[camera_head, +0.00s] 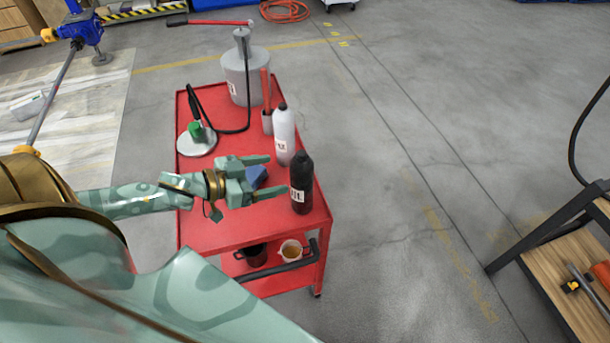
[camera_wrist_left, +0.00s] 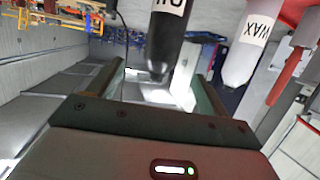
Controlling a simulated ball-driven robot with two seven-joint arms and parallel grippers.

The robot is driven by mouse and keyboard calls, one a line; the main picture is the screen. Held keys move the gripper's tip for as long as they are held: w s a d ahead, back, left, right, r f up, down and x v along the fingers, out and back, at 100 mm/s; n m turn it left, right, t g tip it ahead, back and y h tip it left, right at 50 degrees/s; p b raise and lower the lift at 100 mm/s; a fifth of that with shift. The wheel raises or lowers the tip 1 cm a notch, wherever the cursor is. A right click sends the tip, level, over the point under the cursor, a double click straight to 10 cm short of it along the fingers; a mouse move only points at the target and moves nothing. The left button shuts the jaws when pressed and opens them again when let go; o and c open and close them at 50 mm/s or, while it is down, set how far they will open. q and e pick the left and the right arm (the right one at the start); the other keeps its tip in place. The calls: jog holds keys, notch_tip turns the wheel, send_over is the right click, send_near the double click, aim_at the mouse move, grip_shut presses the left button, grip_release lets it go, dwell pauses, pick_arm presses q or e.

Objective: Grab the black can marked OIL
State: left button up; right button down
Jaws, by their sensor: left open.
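The black can marked OIL (camera_head: 301,188) stands upright near the front right corner of the red cart's top (camera_head: 215,230). Its white label partly shows in the head view. My left gripper (camera_head: 278,174) is open and empty, reaching in from the left with its fingertips pointing at the can. The can stands just beyond the fingertips, apart from them as far as I can tell. In the left wrist view, the can (camera_wrist_left: 168,50) appears upside down, in line with the gap between the fingers (camera_wrist_left: 162,88). My right gripper is not in view.
A white bottle marked WAX (camera_head: 284,138) stands close behind the can; a grey container (camera_head: 246,75) is farther back. A round plate with a green part (camera_head: 196,140) and a blue object (camera_head: 255,175) are on the cart. Cups sit on the lower shelf.

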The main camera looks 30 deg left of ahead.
aim_at(291, 170)
pick_arm(q)
jog(key=b+x, duration=0.1)
jog(key=x, duration=0.5)
jog(key=shift+w, duration=0.1)
jog(key=b+x, duration=0.1)
jog(key=x, duration=0.3)
jog(key=shift+w+f+b, duration=0.15)
jog(key=shift+f+b, duration=0.25)
jog(key=shift+f, duration=0.05)
jog(key=shift+w+d, duration=0.15)
jog(key=shift+w, duration=0.2)
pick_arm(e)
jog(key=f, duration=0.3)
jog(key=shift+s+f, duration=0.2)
pick_arm(q)
jog(key=shift+s, duration=0.1)
jog(key=c, duration=1.7)
